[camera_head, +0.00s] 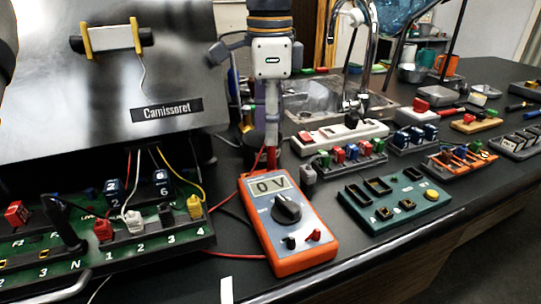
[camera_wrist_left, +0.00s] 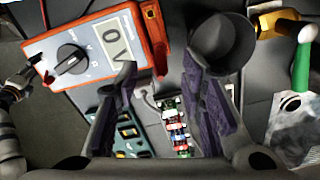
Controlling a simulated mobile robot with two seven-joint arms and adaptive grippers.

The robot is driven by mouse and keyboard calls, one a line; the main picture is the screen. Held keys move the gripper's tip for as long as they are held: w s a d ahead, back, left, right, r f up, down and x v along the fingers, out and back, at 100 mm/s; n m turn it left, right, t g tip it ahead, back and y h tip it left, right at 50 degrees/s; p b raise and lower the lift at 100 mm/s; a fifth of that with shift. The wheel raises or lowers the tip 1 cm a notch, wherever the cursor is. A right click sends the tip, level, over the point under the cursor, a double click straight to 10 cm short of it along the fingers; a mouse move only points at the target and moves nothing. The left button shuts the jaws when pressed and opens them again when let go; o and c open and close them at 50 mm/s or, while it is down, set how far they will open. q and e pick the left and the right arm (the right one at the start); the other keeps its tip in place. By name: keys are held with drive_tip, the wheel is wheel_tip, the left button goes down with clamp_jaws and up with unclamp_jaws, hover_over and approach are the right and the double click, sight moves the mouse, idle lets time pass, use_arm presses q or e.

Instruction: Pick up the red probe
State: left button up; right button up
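An orange multimeter (camera_head: 287,222) reading 0 V lies on the dark bench; it also shows in the left wrist view (camera_wrist_left: 90,50). A narrow red piece, which looks like the red probe (camera_head: 271,158), shows at the meter's top edge, directly below my left gripper. In the left wrist view, a red-orange part (camera_wrist_left: 154,28) lies along that edge; I cannot tell whether it is the probe. My left gripper (camera_head: 270,142) points down there. Its fingers (camera_wrist_left: 165,95) are apart, with nothing visible between the pads. Contact with the probe cannot be told.
The brewer's terminal board (camera_head: 130,245) with wires is at left. A green board (camera_head: 395,205), a connector strip (camera_head: 350,157) and a white power strip (camera_head: 340,138) lie right of the meter. The sink and tap (camera_head: 357,100) are behind. The front bench edge is mostly clear.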

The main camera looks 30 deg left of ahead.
sight(271, 169)
use_arm(q)
wheel_tip(271, 169, down, 4)
drive_tip(key=shift+w+d+r, duration=0.1)
drive_tip(key=shift+w, duration=0.05)
clamp_jaws()
drive_tip(key=shift+r, duration=0.1)
